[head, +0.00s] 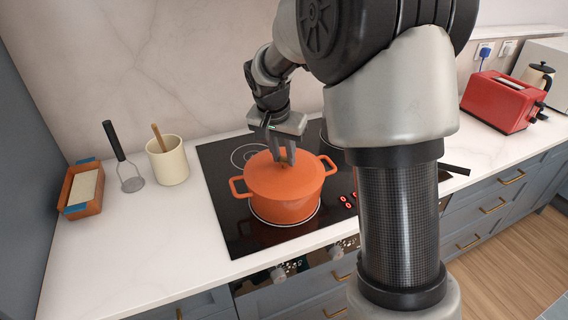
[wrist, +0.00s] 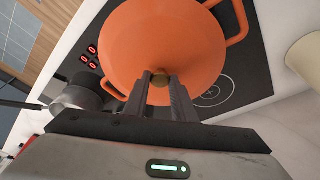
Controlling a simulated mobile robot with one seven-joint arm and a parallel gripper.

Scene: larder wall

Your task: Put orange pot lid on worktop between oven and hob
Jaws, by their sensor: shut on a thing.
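The orange pot lid (head: 284,176) sits on the orange pot (head: 285,207), which stands on the black hob (head: 230,225). My gripper (head: 284,160) is above the lid, pointing down, with its fingers shut on the lid's knob. In the wrist view the gripper (wrist: 160,84) closes around the brassy knob in the middle of the lid (wrist: 165,40). I see no clear gap between lid and pot. White worktop (head: 160,225) lies left of the hob. My arm hides part of the hob and the worktop to its right.
A cream utensil crock (head: 168,162), a masher (head: 124,165) and a terracotta dish (head: 83,190) stand on the left worktop. A red toaster (head: 498,102) stands on the right worktop. A saucepan (wrist: 80,98) shows beside the pot in the wrist view. The front left worktop is clear.

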